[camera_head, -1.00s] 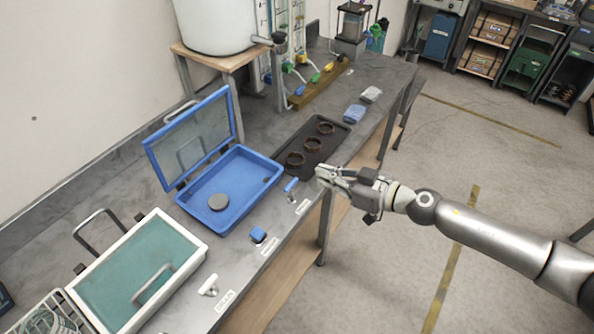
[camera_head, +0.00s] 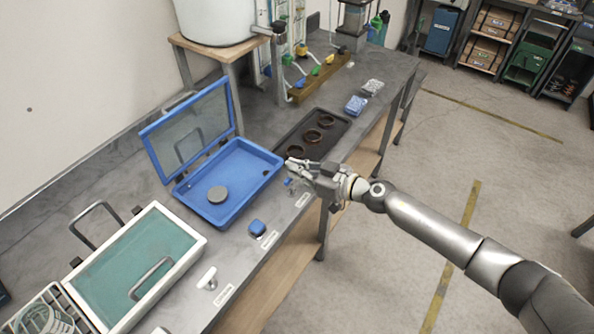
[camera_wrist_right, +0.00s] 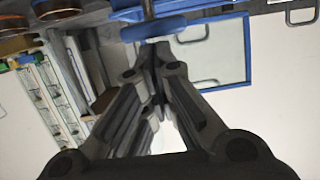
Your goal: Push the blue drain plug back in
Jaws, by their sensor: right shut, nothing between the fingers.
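A blue T-shaped piece (camera_head: 290,182) stands at the bench's front edge; in the wrist view its blue crossbar (camera_wrist_right: 153,28) sits on a grey stem. A second blue piece, a rounded block (camera_head: 257,228), sits further left along the edge. The labels are too small to read, so I cannot tell by them which one is the drain plug. My right gripper (camera_head: 289,165) is shut and empty, right by the T-shaped piece and partly covering it in the head view. In the wrist view the fingertips (camera_wrist_right: 153,47) lie close to the crossbar; contact is unclear. My left gripper is out of view.
An open blue box (camera_head: 246,192) with a grey disc inside stands behind the edge. A black tray (camera_head: 333,122) with brown rings lies beyond my gripper. A white T-handle (camera_head: 208,278) and a white-framed teal case (camera_head: 190,222) are at the left. Open floor lies right.

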